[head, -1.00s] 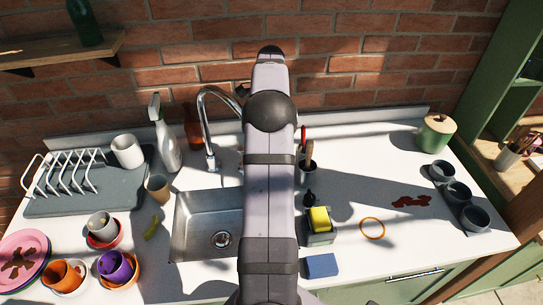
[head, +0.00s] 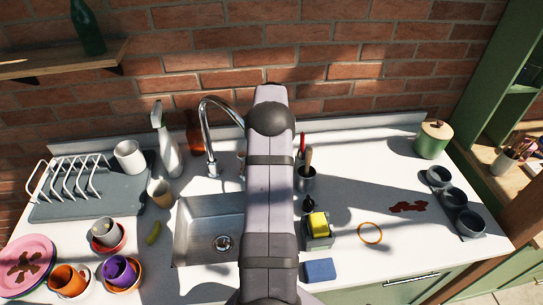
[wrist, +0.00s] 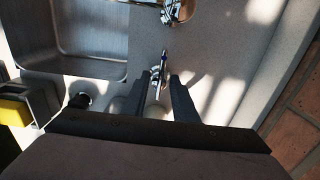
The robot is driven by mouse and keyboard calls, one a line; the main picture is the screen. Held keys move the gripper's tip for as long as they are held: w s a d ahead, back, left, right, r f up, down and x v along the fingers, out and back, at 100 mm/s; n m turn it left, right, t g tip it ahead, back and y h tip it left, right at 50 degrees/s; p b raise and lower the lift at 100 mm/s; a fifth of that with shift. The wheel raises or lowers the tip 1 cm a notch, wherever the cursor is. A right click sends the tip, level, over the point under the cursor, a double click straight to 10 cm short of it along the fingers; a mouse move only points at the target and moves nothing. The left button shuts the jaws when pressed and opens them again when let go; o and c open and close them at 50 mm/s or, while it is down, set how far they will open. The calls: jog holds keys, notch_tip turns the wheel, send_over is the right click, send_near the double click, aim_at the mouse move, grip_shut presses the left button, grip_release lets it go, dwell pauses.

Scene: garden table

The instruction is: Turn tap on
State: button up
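The chrome tap (head: 206,140) stands behind the sink (head: 205,232), its spout curving up and over; part of it shows at the top of the wrist view (wrist: 172,10). A small chrome lever (wrist: 160,70) with a dark blue spot shows lower in the wrist view, apart from the spout. My gripper (wrist: 162,82) has its two dark fingers apart, one on each side of the lever's line. Whether either finger touches the lever, I cannot tell. In the head view my arm hides the gripper and most of the lever.
A spray bottle (head: 165,140) and a brown bottle (head: 195,133) stand left of and behind the tap. A utensil pot (head: 305,180) and a caddy with a yellow sponge (head: 319,225) stand right of my arm. The brick wall (head: 350,70) rises behind.

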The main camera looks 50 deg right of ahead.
jog(key=shift+c, duration=0.4)
grip_shut()
jog(key=shift+f+n, duration=0.1)
jog(key=shift+n, duration=0.2)
jog(key=n, duration=0.3)
jog(key=n+b, duration=0.1)
jog(key=n, duration=0.1)
jog(key=shift+s+a, duration=0.15)
jog(key=shift+s, duration=0.15)
jog(key=n, duration=0.5)
jog(key=shift+s+n+b, duration=0.3)
jog(key=shift+n, duration=0.1)
